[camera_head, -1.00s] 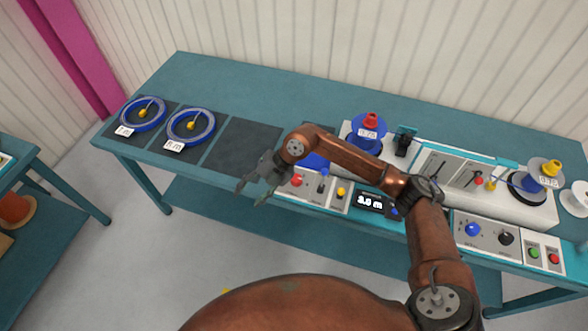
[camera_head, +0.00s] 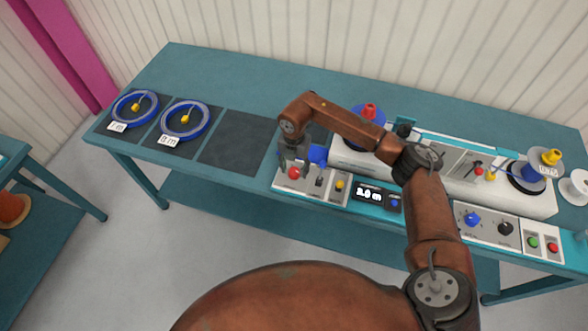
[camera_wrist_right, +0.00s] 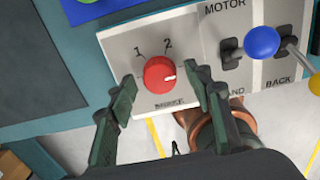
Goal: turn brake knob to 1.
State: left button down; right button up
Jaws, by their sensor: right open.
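The red brake knob (camera_wrist_right: 158,74) sits on a light panel in the right wrist view, with the marks 1 and 2 above it. Its white pointer mark faces right, away from both numbers. My right gripper (camera_wrist_right: 164,82) is open, one finger on each side of the knob; I cannot tell whether either finger touches it. In the head view the right gripper (camera_head: 293,162) points down just over the red knob (camera_head: 294,173) at the left end of the control panel. My left gripper is not in view.
Beside the knob is the motor lever with a blue ball (camera_wrist_right: 261,42), and a yellow-tipped lever (camera_wrist_right: 315,84) is further right. A display (camera_head: 377,197) is right of these. Cable coils (camera_head: 185,120) lie on dark mats at left. An empty dark mat (camera_head: 235,142) is between.

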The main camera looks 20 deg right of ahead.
jog(key=shift+f, duration=0.3)
jog(key=shift+c, duration=0.3)
jog(key=c, duration=1.1)
